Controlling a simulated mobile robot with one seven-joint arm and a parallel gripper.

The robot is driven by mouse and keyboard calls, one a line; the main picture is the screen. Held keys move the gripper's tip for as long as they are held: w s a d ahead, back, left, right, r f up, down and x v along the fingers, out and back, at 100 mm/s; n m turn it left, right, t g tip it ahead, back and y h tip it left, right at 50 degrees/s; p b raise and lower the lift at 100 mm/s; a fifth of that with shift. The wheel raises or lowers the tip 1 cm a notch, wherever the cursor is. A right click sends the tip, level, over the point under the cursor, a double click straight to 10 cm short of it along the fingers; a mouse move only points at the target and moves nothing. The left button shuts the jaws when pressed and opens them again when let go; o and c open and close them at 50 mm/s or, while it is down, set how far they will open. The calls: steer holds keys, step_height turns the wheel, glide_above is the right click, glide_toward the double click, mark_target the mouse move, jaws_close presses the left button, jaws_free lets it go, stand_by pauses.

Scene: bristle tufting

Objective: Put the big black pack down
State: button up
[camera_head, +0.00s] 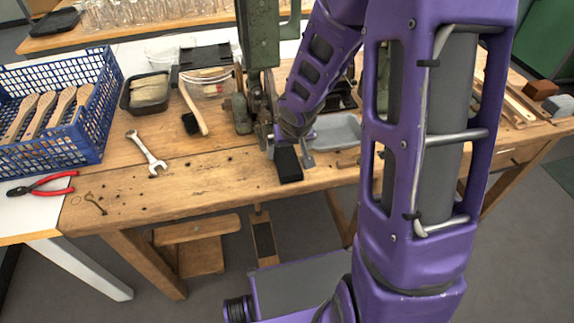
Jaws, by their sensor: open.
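The big black pack (289,166) is a dark block at the front edge of the wooden workbench, near the middle of the picture. It appears to rest on the bench top, though its underside is hard to make out. My gripper (291,148) is at the end of the purple arm, right over the pack's top end. A grey finger shows just to the right of the pack. The jaws are open; whether a finger still touches the pack cannot be told. The arm hides part of the bench behind and to the right.
A green machine (258,60) stands just behind my gripper. A grey tray (336,132) lies close on the right. Bench between wrench and pack is bare.

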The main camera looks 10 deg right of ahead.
mark_target(287, 159)
steer(key=b+x, duration=0.2)
steer(key=x, duration=0.3)
steer(key=shift+d+f, duration=0.1)
steer(key=shift+f, duration=0.15)
jaws_close()
steer(key=shift+r, duration=0.15)
